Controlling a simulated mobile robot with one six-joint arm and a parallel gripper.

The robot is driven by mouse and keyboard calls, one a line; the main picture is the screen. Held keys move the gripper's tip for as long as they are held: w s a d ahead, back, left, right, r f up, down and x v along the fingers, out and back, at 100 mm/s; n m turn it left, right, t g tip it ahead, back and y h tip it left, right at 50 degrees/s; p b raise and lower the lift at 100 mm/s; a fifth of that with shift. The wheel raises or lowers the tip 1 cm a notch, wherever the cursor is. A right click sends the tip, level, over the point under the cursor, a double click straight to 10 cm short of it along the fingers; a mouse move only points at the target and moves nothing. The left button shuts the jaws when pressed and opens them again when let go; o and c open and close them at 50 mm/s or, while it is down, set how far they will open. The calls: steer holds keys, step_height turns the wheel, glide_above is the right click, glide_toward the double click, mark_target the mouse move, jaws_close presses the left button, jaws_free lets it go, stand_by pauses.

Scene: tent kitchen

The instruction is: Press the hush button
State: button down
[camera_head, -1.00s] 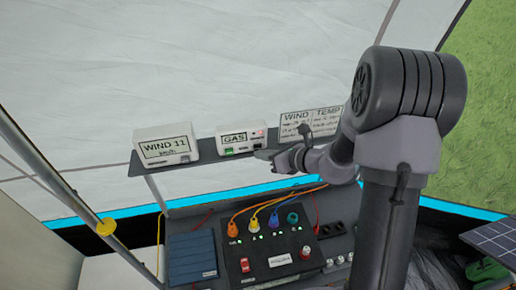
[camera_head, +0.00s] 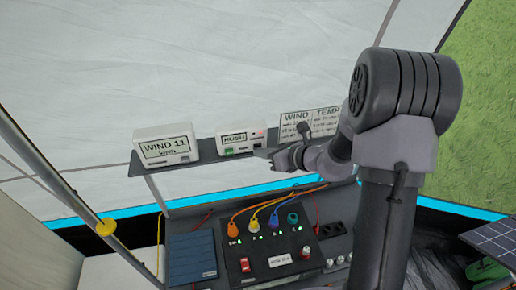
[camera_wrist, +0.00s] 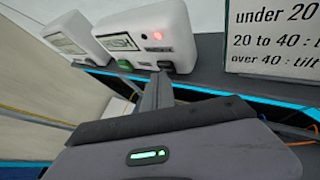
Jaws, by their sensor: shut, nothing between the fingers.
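The white gas alarm box (camera_head: 250,138) stands on the grey shelf, and its small screen (camera_head: 234,139) reads HUSH. On its front are a green button (camera_head: 229,151) at lower left and a dark button (camera_wrist: 166,66) at lower right. A red light (camera_wrist: 157,35) glows above the dark button in the wrist view. My gripper (camera_head: 263,153) is shut and empty, its tip at the dark button's side of the box. In the wrist view my fingers (camera_wrist: 158,84) point at the dark button and partly cover it. I cannot tell whether they touch.
A white WIND 11 box (camera_head: 166,145) stands left on the shelf (camera_head: 205,148). A WIND/TEMP card (camera_head: 308,122) stands at right, close to my gripper. Below are a control panel (camera_head: 275,250) with coloured plugs and cables, and a blue-grey slatted panel (camera_head: 192,258).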

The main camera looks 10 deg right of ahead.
stand_by(0.5)
steer(key=shift+s+b, duration=0.3)
steer(key=shift+s, duration=0.55)
steer(key=shift+s+b, duration=0.65)
steer(key=shift+s, duration=1.8)
